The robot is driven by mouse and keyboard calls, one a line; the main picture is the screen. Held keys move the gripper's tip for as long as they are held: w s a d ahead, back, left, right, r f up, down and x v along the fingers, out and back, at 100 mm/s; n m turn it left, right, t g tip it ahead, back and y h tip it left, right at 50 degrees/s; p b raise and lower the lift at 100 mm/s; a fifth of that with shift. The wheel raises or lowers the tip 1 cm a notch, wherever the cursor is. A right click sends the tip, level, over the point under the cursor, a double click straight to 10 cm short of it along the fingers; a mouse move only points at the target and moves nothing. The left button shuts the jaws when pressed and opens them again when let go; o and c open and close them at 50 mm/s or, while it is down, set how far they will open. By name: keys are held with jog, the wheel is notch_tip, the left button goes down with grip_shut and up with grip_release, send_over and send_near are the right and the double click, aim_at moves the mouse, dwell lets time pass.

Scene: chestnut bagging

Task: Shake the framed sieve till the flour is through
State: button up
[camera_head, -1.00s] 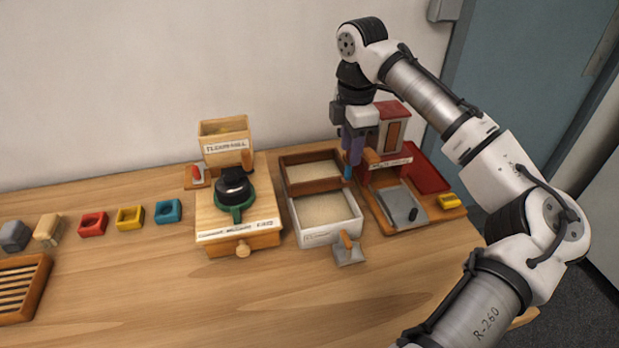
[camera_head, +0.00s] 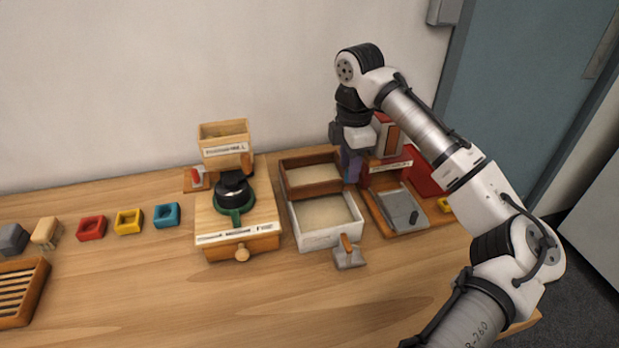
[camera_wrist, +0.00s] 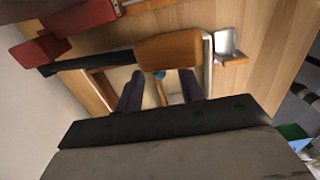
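The sieve with a brown wooden frame (camera_head: 312,172) sits behind a white tray (camera_head: 326,222) on the bench, with pale flour-like material inside its frame. My gripper (camera_head: 351,180) is lowered at the sieve's right edge. In the wrist view, my gripper's dark fingers (camera_wrist: 160,92) stand apart. A small blue knob-like part (camera_wrist: 158,75) and a thin brown strip show between them, with visible gaps on both sides. I cannot tell whether the fingers touch the frame. The fingertips and that edge are partly hidden in the head view.
A grey plate (camera_head: 402,208) and a scoop (camera_head: 348,255) lie nearby. A wooden grinder (camera_head: 238,220) stands left.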

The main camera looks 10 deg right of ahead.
jog(key=shift+f, duration=0.1)
dwell(0.3)
jog(key=shift+f+b, duration=0.35)
jog(key=shift+f, duration=0.6)
